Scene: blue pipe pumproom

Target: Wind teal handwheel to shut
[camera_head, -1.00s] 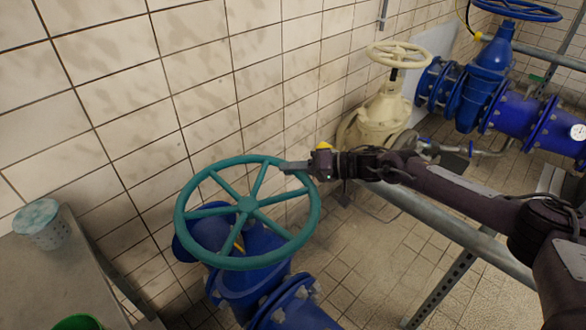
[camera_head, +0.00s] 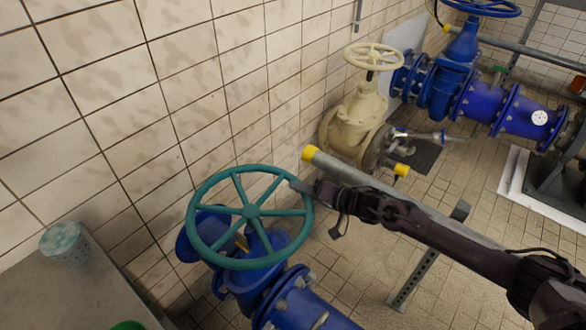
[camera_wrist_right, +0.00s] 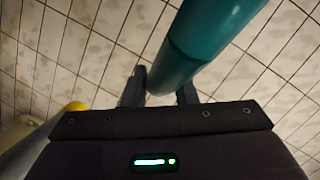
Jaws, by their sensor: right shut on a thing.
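The teal handwheel (camera_head: 250,211) sits on top of a blue valve (camera_head: 262,262) in the lower middle of the head view. It has a round rim, several spokes and a hub. My right gripper (camera_head: 300,187) comes in from the right and is at the rim's right side. In the right wrist view the teal rim (camera_wrist_right: 205,45) runs between the two fingers (camera_wrist_right: 160,92), and the gripper is shut on it. The fingertips are partly hidden by the rim. My left gripper is not in view.
A grey rail with a yellow end (camera_head: 311,153) runs behind and under my right arm. A cream valve (camera_head: 357,118) and blue pipework (camera_head: 500,105) stand farther back. A grey bench with a perforated teal-topped cup (camera_head: 64,243) is at the left. The tiled wall is close behind the wheel.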

